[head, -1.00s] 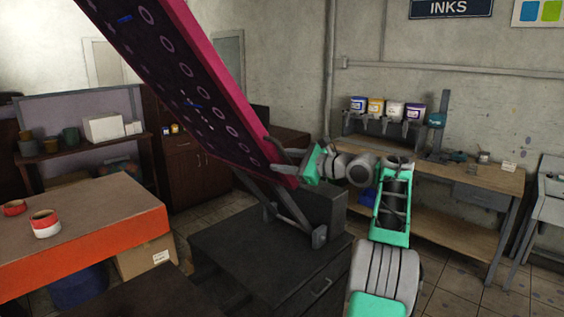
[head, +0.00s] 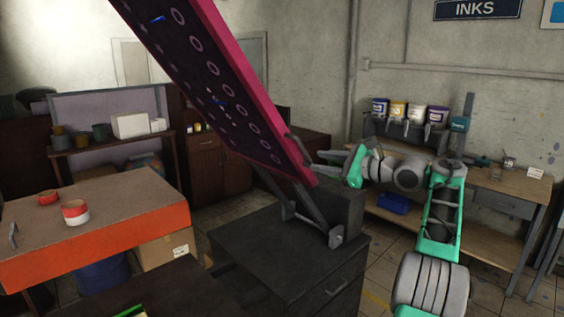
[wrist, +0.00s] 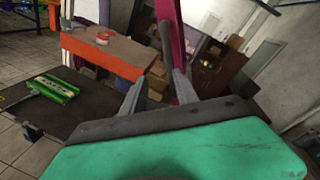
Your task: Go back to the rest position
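My gripper (head: 328,160) is at the right of the lower end of the tilted pink-edged board (head: 225,100) in the head view. In the wrist view the two grey fingers of my gripper (wrist: 158,90) stand apart with nothing held between them. The board's pink edge (wrist: 178,45) shows beyond the fingers. A grey handle (head: 300,143) is on the board's side close to the fingertips; whether they touch I cannot tell.
The board's hinge is on a dark cabinet (head: 285,262). An orange-edged table (head: 120,215) with tape rolls stands left. A wooden bench (head: 490,190) with ink tubs (head: 408,112) stands behind my arm. A green-framed object (wrist: 52,88) lies on a dark surface.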

